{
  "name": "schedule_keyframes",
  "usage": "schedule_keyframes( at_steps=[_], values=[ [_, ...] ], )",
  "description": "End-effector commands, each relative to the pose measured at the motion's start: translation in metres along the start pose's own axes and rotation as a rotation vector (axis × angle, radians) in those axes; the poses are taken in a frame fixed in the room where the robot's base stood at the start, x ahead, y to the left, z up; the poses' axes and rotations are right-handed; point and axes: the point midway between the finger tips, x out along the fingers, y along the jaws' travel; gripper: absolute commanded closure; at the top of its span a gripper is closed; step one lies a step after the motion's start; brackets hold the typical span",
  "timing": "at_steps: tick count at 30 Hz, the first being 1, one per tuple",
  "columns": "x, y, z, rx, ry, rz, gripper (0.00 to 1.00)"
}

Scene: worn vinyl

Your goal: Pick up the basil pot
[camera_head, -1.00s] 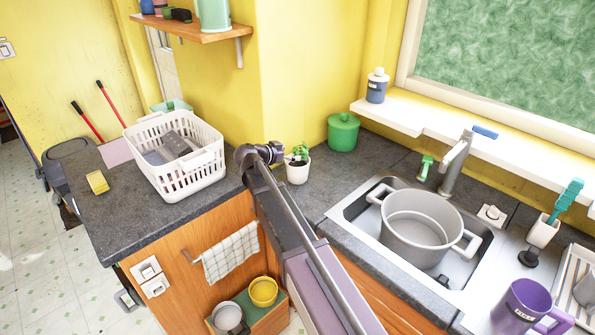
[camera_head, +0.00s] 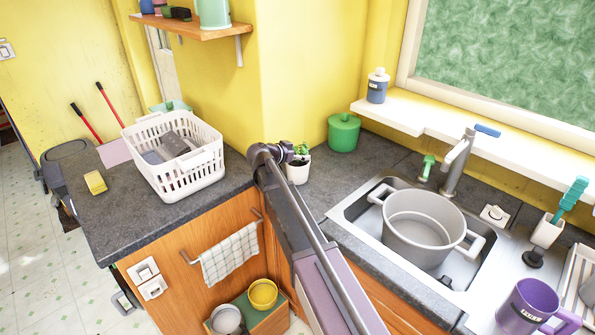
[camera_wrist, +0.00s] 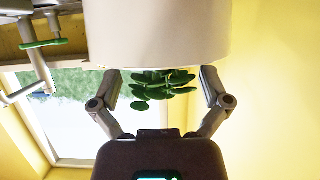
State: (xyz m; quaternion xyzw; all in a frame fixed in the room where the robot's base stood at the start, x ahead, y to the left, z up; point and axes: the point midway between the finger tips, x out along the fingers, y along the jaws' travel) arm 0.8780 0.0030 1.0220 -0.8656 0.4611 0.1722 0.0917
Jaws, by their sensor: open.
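The basil pot, a small white pot with green leaves, stands on the grey counter between the white basket and the sink. Its white side (camera_head: 299,174) shows in the head view, its left part hidden by my arm. In the wrist view, which looks upside down, the white pot (camera_wrist: 157,35) fills the top middle and the basil leaves (camera_wrist: 158,82) hang below it. My gripper (camera_wrist: 160,77) is open, one finger on each side of the leaves, tips close to the pot. I cannot tell whether they touch it. In the head view my gripper is mostly hidden behind my arm.
A white basket (camera_head: 190,183) stands left of the pot, with a yellow sponge (camera_head: 95,182) further left. A green lidded canister (camera_head: 343,134) is behind to the right. A large grey pot (camera_head: 417,235) sits in the sink, beside the faucet (camera_head: 457,165).

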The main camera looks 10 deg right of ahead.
Motion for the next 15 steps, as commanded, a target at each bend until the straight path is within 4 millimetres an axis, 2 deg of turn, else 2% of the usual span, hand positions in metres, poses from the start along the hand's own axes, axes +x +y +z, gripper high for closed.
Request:
schedule_keyframes(
  at_steps=[3,4,13,14,15],
  values=[
    [0.0,0.0001,0.0,0.0,0.0,0.0,0.03],
    [0.0,0.0001,0.0,0.0,0.0,0.0,0.06],
    [0.0002,0.0003,0.0,0.0,0.0,0.001,0.95],
    [0.0002,0.0003,0.0,0.0,0.0,0.001,1.0],
    [0.0002,0.0003,-0.0005,0.0,0.001,0.001,1.0]
  ],
)
